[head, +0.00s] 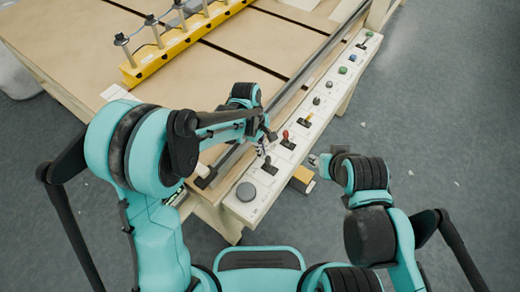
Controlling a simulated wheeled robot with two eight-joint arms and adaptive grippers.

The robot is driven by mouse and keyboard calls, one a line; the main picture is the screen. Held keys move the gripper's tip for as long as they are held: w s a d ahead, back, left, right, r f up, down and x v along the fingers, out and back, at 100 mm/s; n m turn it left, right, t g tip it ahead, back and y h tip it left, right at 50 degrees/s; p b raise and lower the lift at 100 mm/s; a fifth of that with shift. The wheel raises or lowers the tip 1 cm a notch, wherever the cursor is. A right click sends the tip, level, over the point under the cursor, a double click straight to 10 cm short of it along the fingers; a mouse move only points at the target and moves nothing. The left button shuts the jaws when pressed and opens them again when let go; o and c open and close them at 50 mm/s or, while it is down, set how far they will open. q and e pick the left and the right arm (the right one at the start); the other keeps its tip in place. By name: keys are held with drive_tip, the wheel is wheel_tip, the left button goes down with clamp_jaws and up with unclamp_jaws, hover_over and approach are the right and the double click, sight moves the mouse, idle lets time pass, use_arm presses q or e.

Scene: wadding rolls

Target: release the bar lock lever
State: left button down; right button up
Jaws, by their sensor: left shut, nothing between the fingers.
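A long white control panel (258,205) runs along the table's right edge. It carries several levers and buttons, among them a black-based lever (269,168), a red lever (286,138) and a yellow lever (308,119). I cannot read the labels or tell which is the bar lock lever. My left gripper (264,146) is shut and empty, just above the near black-based lever; whether it touches is unclear. My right gripper (314,160) is to the right of the panel, over the floor side, small and partly hidden; its fingers are unclear.
A dark metal bar (318,57) runs alongside the panel. A yellow rail with upright posts (180,45) lies across the wooden table (225,75). A yellow box (302,179) is below the panel. Floor at right is clear.

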sight(270, 159)
use_arm(q)
drive_tip(key=shift+s+d+r, duration=0.25)
drive_tip(key=shift+s+d, duration=0.05)
drive_tip(key=shift+d, duration=0.1)
drive_tip(key=shift+s+d+r+t+y, duration=0.15)
drive_tip(key=shift+s+d+t+y, duration=0.55)
drive_tip(key=shift+y, duration=0.5)
drive_tip(key=shift+d, duration=0.2)
use_arm(e)
drive_tip(key=shift+r, duration=0.35)
use_arm(q)
drive_tip(key=shift+s+d, duration=0.1)
drive_tip(key=shift+d, duration=0.05)
drive_tip(key=shift+p, duration=0.3)
